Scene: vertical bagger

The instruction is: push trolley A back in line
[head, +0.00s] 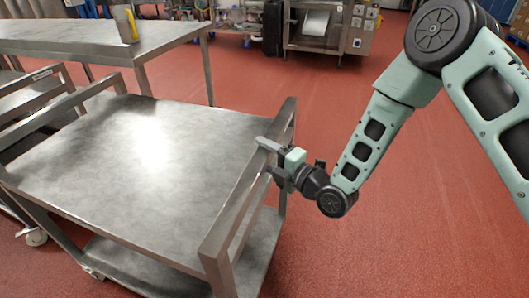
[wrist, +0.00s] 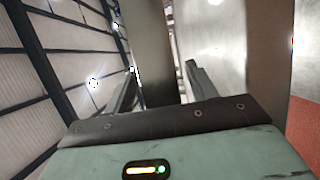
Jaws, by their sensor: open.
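A steel trolley (head: 150,150) with a flat top and a lower shelf stands in front of me in the head view. No letter on it is readable. Its right-hand handle rail (head: 240,190) faces my arm. My gripper (head: 268,158) is at the upper part of that rail, with one finger over the top. In the wrist view my gripper (wrist: 162,85) is open, and the steel rail (wrist: 152,45) passes between its two fingers. I cannot tell whether the fingers touch it.
Another trolley (head: 40,100) with a small label stands close on the left. A steel table (head: 80,38) with a steel and yellow container (head: 124,24) is behind. Machinery (head: 320,25) stands at the back. The red floor (head: 400,230) to the right is clear.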

